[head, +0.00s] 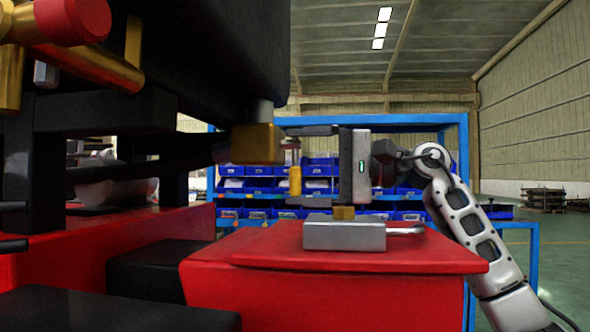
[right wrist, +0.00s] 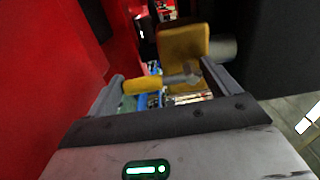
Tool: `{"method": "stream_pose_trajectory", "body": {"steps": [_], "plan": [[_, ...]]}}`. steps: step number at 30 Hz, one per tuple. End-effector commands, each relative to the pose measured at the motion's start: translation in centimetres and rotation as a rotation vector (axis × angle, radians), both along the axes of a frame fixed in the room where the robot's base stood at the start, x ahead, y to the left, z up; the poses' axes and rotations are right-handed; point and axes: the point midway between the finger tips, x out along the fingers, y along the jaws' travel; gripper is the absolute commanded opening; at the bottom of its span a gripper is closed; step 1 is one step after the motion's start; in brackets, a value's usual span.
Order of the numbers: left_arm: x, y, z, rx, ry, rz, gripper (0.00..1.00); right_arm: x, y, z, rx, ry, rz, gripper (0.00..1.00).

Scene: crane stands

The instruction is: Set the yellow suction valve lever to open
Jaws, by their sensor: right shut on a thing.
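The yellow suction valve lever (head: 295,181) hangs roughly downward beside a brass valve block (head: 257,143) in the head view. In the right wrist view the lever's yellow grip (right wrist: 143,86) lies crosswise, with a grey stem running to the brass block (right wrist: 183,45). My right gripper (head: 294,165) comes in from the right, one finger above the lever and one below. In the right wrist view its fingers (right wrist: 160,86) stand at the two ends of the lever, shut on it. The exact contact is hard to see. My left gripper is not in view.
A grey block (head: 344,234) with a brass piece on top stands on the red base (head: 330,290) below the gripper. Black machine structure (head: 200,50) and brass pipes with a red knob (head: 72,20) fill the upper left. A blue rack with bins (head: 330,165) stands behind.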

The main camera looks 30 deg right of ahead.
Motion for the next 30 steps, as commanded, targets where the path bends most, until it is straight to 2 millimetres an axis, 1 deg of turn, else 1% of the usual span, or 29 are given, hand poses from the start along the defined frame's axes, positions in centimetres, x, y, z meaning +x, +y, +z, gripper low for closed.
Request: {"method": "stream_pose_trajectory", "body": {"steps": [7,8,9,16,20,23,30], "plan": [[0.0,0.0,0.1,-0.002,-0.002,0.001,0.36,0.0,0.1,0.0,-0.01,-0.007,0.001,0.47],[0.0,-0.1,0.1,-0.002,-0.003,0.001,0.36,0.0,0.1,0.0,-0.01,-0.007,0.001,0.96],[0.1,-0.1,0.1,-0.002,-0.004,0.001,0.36,0.0,0.1,0.0,-0.01,-0.007,0.001,1.0],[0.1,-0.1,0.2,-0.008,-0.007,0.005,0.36,0.0,0.0,0.0,-0.007,-0.004,0.0,1.0],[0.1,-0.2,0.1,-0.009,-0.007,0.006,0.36,-0.6,-0.9,-0.1,-0.007,-0.004,-0.002,1.0],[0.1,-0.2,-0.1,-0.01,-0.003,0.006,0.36,-1.7,-2.4,-0.1,-0.007,-0.005,-0.004,1.0],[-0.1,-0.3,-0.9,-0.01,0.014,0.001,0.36,-5.2,-7.2,-0.1,-0.007,-0.003,-0.006,1.0]]}}
